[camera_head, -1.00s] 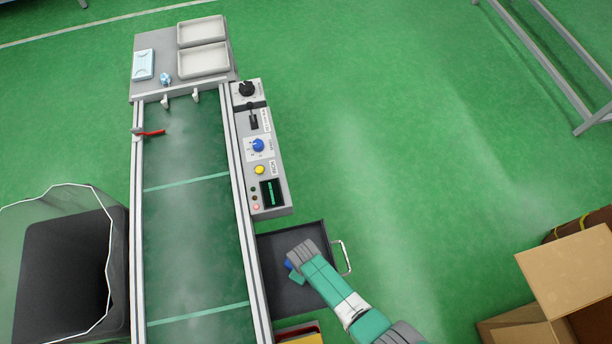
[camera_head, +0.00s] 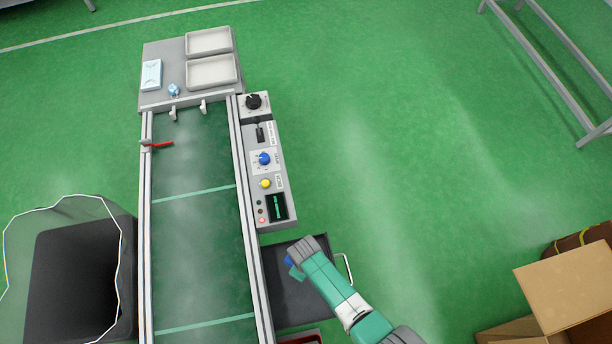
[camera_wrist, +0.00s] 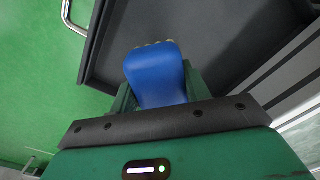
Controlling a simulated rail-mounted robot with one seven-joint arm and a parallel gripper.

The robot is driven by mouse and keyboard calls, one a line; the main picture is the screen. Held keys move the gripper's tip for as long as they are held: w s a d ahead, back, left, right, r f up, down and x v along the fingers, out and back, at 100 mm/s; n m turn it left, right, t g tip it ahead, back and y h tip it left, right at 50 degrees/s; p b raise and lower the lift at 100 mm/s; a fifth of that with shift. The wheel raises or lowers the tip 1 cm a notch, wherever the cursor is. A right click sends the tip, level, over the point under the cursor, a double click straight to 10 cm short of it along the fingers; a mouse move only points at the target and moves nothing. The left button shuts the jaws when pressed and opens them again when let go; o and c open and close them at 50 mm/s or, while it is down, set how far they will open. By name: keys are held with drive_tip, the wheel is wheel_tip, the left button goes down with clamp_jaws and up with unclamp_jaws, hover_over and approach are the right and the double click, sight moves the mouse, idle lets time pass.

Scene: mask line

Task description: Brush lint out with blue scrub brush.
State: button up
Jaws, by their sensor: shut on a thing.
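The blue scrub brush (camera_wrist: 156,78) is held in my gripper (camera_wrist: 157,95), which is shut on it. In the wrist view its blue body sticks out beyond the fingers, with a thin strip of pale bristles just showing at its far end. In the head view my gripper (camera_head: 294,268) is over the dark open drawer (camera_head: 290,303) beside the conveyor, and only a bit of blue shows at its tip. I cannot tell whether the brush touches the drawer floor. No lint can be made out.
The conveyor belt (camera_head: 195,250) runs along the left, with a red lever (camera_head: 158,145) at its side. A control panel (camera_head: 265,185) stands above the drawer. Grey trays (camera_head: 211,72) are at the far end, a black bin (camera_head: 80,275) left, cardboard boxes (camera_head: 565,285) right.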

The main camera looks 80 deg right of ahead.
drive_tip(key=shift+r+p, duration=0.95)
drive_tip(key=shift+r, duration=0.4)
